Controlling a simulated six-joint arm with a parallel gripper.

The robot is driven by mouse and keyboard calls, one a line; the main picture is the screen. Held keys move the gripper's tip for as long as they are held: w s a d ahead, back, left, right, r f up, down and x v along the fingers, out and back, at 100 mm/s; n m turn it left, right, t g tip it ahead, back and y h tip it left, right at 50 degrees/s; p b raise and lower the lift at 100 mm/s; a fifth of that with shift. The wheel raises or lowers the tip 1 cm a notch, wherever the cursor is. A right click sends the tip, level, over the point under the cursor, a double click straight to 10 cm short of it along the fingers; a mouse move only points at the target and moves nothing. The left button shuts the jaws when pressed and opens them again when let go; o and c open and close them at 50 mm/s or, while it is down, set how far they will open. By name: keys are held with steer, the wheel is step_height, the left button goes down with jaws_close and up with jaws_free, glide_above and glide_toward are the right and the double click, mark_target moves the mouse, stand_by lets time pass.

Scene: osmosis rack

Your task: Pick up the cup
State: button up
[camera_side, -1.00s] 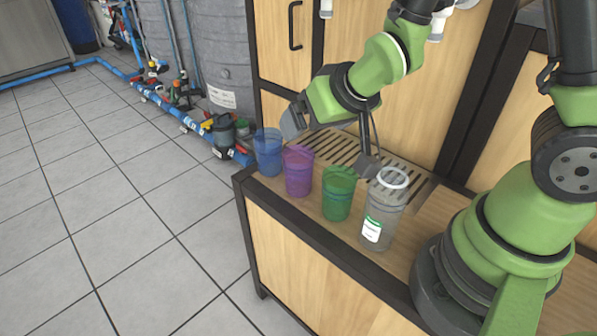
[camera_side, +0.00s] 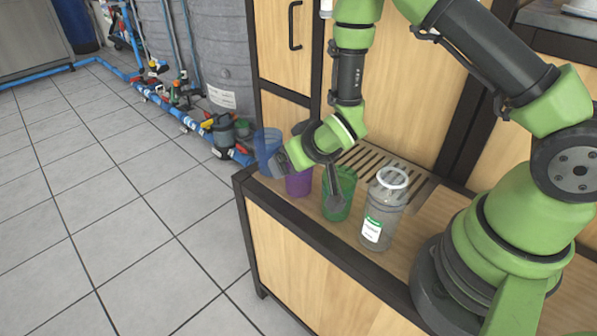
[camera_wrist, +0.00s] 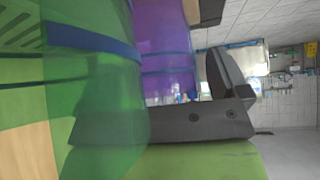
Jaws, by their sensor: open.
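Three translucent cups stand upright in a row on the wooden counter: blue (camera_side: 267,147), purple (camera_side: 299,184) and green (camera_side: 345,183). A clear jar (camera_side: 383,208) with a white rim and a green-and-white label stands to their right. My gripper (camera_side: 307,178) is open and low over the row, one finger in front of the blue and purple cups, the other overlapping the green cup. The wrist view shows the green cup (camera_wrist: 100,95) very close, with the purple cup (camera_wrist: 166,60) behind it and one dark finger beside them. Whether a finger touches a cup cannot be told.
A slatted drain grate (camera_side: 375,160) lies behind the cups. The counter's dark front edge (camera_side: 300,240) is close in front of them. Wooden cabinet doors (camera_side: 283,45) rise behind. Blue pipes and a grey tank (camera_side: 215,50) stand on the floor beyond.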

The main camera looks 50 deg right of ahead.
steer(key=c, duration=1)
steer(key=shift+o, duration=0.2)
